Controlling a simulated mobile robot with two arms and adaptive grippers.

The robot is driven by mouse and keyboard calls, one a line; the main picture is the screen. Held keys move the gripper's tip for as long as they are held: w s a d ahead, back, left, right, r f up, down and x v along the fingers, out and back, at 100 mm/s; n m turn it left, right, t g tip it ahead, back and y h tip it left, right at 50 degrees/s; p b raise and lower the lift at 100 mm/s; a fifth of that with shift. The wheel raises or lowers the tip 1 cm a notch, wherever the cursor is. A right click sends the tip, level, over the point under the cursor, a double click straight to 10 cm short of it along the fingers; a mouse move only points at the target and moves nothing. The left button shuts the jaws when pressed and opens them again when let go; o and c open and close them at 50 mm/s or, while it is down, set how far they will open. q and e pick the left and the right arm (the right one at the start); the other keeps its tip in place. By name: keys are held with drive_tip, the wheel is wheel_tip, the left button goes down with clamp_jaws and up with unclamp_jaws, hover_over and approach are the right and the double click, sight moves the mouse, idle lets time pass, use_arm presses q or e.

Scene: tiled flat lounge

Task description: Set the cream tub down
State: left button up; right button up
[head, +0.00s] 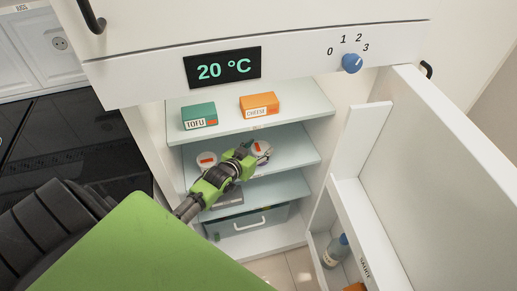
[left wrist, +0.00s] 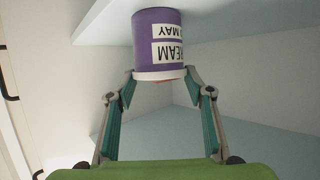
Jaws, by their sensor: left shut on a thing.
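The cream tub (left wrist: 158,42) is purple with a white lid and a white label reading CREAM and MAY, upside down in the left wrist view. My left gripper (left wrist: 160,78) is shut on it near the lid. In the head view my left gripper (head: 256,155) reaches into the open fridge at the middle shelf (head: 295,150). There the tub's pale lid (head: 263,147) shows at the fingertips, with its body mostly hidden. I cannot tell whether its base touches the shelf. My right gripper is not in view.
A green tofu box (head: 199,115) and an orange cheese box (head: 259,105) are on the shelf above. A drawer (head: 250,222) is below. The open door (head: 440,170) at right holds a bottle (head: 335,252).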

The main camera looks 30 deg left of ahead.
use_arm(q)
drive_tip(key=o, duration=1.4)
drive_tip(key=v, duration=1.2)
drive_tip(key=shift+p, duration=0.35)
